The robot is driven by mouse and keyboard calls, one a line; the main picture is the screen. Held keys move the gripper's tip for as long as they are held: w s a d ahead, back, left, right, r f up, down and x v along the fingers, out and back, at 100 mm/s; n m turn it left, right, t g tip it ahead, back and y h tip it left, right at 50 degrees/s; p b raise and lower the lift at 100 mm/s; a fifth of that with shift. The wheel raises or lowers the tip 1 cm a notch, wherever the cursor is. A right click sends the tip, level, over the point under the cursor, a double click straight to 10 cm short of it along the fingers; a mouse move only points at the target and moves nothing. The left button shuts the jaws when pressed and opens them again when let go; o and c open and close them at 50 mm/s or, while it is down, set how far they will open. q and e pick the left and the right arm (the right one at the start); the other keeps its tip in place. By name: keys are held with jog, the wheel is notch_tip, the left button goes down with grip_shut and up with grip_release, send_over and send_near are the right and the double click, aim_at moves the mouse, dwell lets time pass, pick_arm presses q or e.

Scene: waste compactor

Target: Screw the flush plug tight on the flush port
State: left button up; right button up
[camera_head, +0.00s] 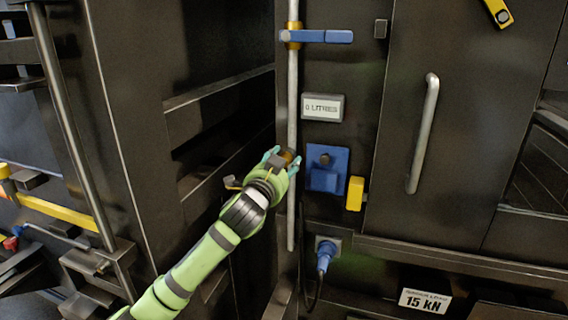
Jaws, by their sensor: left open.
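My left gripper (284,160) is at the lower part of a thin vertical pipe (293,95), with its teal fingertips on either side of a small brass-coloured piece (288,155). The jaws are open around this piece. It appears to be the flush plug at the flush port, but the fingers hide most of it. I cannot tell whether the fingers touch it, or how far it is screwed in. My right gripper is not in view.
A blue-handled valve (318,36) sits higher on the pipe. Right of my gripper are a small display (323,107), a blue box (327,170) and a yellow block (355,193). Below are a blue plug with cable (325,256) and a "15 kN" label (424,301). A door handle (422,135) stands right.

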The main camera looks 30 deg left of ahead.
pick_arm(q)
jog(key=n+p, duration=0.1)
jog(key=n, duration=0.9)
grip_shut()
jog(key=m+p, duration=0.1)
jog(key=m, duration=0.4)
jog(key=shift+p, duration=0.4)
